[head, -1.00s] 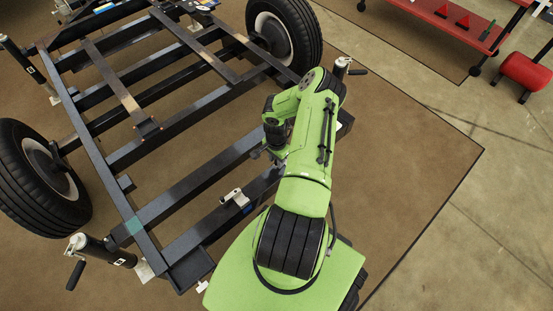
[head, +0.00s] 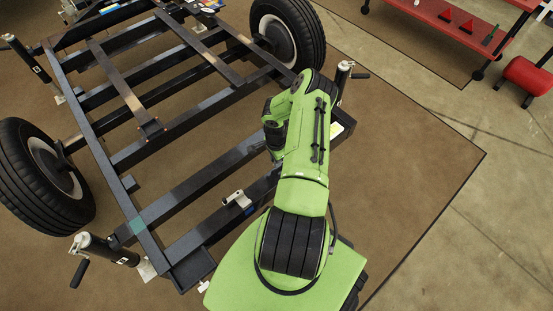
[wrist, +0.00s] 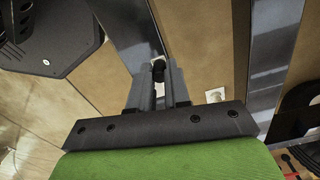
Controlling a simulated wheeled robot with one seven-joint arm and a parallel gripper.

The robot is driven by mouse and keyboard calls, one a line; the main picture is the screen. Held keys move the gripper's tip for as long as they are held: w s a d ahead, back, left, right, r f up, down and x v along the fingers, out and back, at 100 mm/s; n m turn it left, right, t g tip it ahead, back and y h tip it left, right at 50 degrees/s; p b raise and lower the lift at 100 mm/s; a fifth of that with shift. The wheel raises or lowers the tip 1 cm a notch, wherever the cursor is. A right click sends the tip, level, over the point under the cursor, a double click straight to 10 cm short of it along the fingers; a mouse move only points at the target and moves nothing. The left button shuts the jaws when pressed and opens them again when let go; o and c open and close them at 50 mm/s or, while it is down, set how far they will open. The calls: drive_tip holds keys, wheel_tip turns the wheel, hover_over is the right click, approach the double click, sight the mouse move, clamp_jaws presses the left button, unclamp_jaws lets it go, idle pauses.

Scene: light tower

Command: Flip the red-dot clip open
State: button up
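I cannot make out a clip with a red dot in either view. A small silver fitting (head: 237,200) sits on the front beam of the black trailer frame (head: 190,190). A small dark rounded thing (wrist: 158,68) shows between or just beyond the fingertips. I cannot tell if they touch it. A small pale plate (wrist: 215,95) lies right of the fingers.
Black tyres stand at the left (head: 40,180) and top (head: 290,35) of the frame. A jack with a crank (head: 105,248) stands at the near left corner, another (head: 343,78) beyond my arm. A red bench (head: 460,25) is at upper right. Brown floor at right is clear.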

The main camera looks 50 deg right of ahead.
drive_tip(key=o, duration=0.4)
wheel_tip(320, 180, up, 16)
drive_tip(key=p, duration=0.5)
drive_tip(key=shift+f, duration=0.1)
